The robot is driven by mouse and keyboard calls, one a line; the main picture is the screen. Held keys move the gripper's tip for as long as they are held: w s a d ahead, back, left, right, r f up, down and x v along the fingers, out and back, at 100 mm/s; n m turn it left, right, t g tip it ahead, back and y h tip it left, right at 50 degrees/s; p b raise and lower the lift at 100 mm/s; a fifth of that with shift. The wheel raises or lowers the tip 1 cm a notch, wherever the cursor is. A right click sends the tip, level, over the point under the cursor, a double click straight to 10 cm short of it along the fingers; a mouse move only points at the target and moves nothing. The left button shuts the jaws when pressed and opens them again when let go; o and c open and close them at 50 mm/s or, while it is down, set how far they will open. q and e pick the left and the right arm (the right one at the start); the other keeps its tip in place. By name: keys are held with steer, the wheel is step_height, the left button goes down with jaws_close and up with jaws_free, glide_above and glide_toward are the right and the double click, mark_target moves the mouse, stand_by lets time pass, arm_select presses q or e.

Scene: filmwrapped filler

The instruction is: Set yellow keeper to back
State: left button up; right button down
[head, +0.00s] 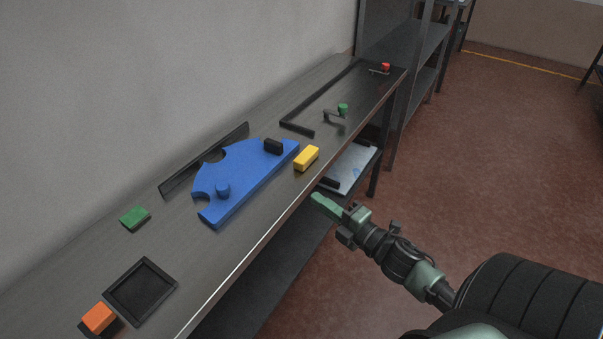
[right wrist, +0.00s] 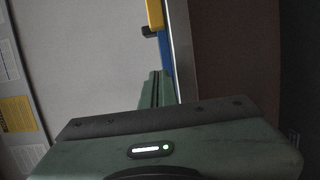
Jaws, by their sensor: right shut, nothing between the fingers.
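The yellow keeper (head: 306,158), a small yellow block, sits on the grey metal bench by the front edge, close to the right end of the blue plate (head: 245,180). A yellow piece (right wrist: 154,14) and a blue strip (right wrist: 166,53) also show in the right wrist view. My right gripper (head: 318,199), with green fingers, is shut and empty. In the head view it appears off the bench's front edge, below and apart from the yellow keeper. Its fingers (right wrist: 157,88) also show in the right wrist view. My left gripper is not in view.
A green block (head: 135,218), a black tray (head: 142,290) and an orange block (head: 98,318) lie nearer. Green-topped (head: 343,109) and red-topped (head: 385,68) pieces stand farther along. A wall runs behind the bench.

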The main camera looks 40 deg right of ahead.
mark_target(317, 152)
steer(key=w, duration=0.3)
steer(key=w+a+p, duration=0.1)
steer(key=w, duration=0.6)
steer(key=shift+a+r+p, duration=0.1)
steer(key=shift+a+p, duration=0.1)
steer(key=shift+p, duration=0.15)
steer(key=d, duration=0.1)
steer(key=w+d, duration=0.1)
steer(key=d, duration=0.1)
steer(key=shift+w, duration=0.15)
steer(key=shift+w+d, duration=0.1)
steer(key=shift+d, duration=0.2)
steer(key=shift+f, duration=0.2)
steer(key=w+d+b, duration=0.1)
steer(key=d, duration=0.2)
steer(key=w+d+b, duration=0.1)
steer(key=d, duration=0.1)
steer(key=w+d+b, duration=0.1)
steer(key=d+b, duration=0.1)
steer(key=d, duration=0.1)
steer(key=shift+w+d+f, duration=0.1)
steer(key=shift+w+d, duration=0.2)
steer(key=shift+d, duration=0.05)
steer(key=shift+d+r, duration=0.1)
steer(key=shift+r, duration=0.15)
